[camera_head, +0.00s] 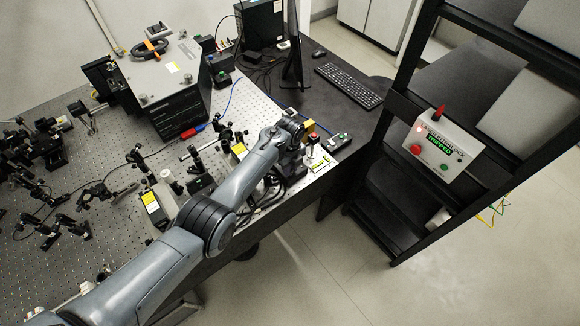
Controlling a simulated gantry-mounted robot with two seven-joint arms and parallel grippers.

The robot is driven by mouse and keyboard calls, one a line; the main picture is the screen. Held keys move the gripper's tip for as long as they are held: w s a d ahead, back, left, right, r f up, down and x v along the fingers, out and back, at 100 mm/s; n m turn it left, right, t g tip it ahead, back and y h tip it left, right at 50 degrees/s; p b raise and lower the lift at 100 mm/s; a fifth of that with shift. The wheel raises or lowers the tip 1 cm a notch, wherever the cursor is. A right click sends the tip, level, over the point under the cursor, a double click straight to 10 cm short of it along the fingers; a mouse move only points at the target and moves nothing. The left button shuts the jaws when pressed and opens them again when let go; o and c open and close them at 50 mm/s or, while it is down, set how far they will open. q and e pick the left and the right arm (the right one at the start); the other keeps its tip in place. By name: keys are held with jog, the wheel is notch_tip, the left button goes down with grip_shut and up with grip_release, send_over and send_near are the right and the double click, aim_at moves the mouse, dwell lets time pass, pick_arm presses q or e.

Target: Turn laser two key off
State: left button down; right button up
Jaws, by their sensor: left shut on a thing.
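My left arm reaches in from the lower left across the optical table. My left gripper (291,161) points down at the table's right end, beside small bench units. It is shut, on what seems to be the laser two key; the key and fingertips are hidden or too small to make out. My right gripper is not in view.
The perforated optical table (262,113) holds several optics mounts and a large black-sided box (178,112). A keyboard (349,85) lies on the dark desk behind. An interlock box (436,143) reading "TRIPPED" hangs on the black rack at right. The floor between is clear.

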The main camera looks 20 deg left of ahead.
pick_arm(q)
jog(key=n, duration=0.4)
jog(key=shift+p, duration=0.3)
jog(key=n, duration=0.4)
jog(key=shift+n, duration=0.3)
jog(key=n, duration=0.5)
jog(key=shift+p, duration=0.4)
jog(key=shift+n, duration=2)
jog(key=c, duration=1)
grip_release()
jog(key=shift+o, duration=0.2)
